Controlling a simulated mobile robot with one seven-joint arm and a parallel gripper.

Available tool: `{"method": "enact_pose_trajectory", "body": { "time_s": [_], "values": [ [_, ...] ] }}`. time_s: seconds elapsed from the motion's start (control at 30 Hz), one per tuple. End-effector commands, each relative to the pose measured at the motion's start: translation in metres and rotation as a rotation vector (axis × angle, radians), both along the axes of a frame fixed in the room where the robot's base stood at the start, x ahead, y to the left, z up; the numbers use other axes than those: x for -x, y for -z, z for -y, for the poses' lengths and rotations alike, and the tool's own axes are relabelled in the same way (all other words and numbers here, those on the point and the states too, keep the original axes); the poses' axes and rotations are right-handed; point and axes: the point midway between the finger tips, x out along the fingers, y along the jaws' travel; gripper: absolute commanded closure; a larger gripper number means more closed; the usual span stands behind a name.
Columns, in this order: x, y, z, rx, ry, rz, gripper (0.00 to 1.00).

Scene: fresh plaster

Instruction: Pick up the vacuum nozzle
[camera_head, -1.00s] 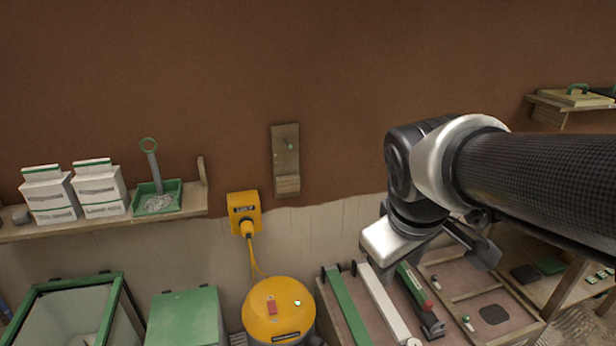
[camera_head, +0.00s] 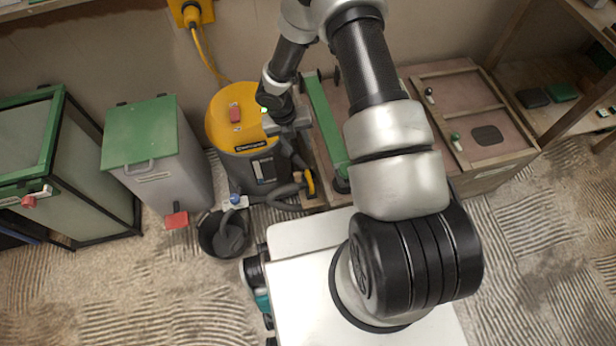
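The vacuum (camera_head: 243,145) has a yellow top and a grey body and stands on the floor near the wall. Its dark hose (camera_head: 285,193) curls low in front of it. A black bucket (camera_head: 208,242) stands just in front of the vacuum, with a dark grey piece (camera_head: 233,236) inside. This piece may be the vacuum nozzle, but I cannot tell for sure. My gripper (camera_head: 290,126) is at the right edge of the vacuum's top, above and behind the bucket. Its fingers are small and partly lost against the dark parts, so their opening is unclear.
A grey bin with a green lid (camera_head: 140,132) and a green-framed glass case (camera_head: 62,165) stand to the left. A low workbench (camera_head: 425,78) with a green bar (camera_head: 326,120) is to the right. The ridged floor (camera_head: 150,305) is open at front left.

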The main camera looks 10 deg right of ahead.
Motion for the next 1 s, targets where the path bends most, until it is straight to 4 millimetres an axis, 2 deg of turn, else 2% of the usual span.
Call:
{"method": "enact_pose_trajectory", "body": {
  "time_s": [0.03,0.27,0.6,0.8,1.0],
  "values": [
    [0.005,0.020,-0.004,-0.008,-0.045,-0.020,0.64],
    [0.011,0.054,-0.005,-0.018,-0.111,-0.045,0.64],
    [0.012,0.126,0.010,-0.018,-0.106,-0.044,0.64],
    [0.011,0.151,0.015,-0.018,-0.107,-0.042,0.64],
    [0.012,0.160,0.018,-0.017,-0.107,-0.043,0.64]
  ]
}}
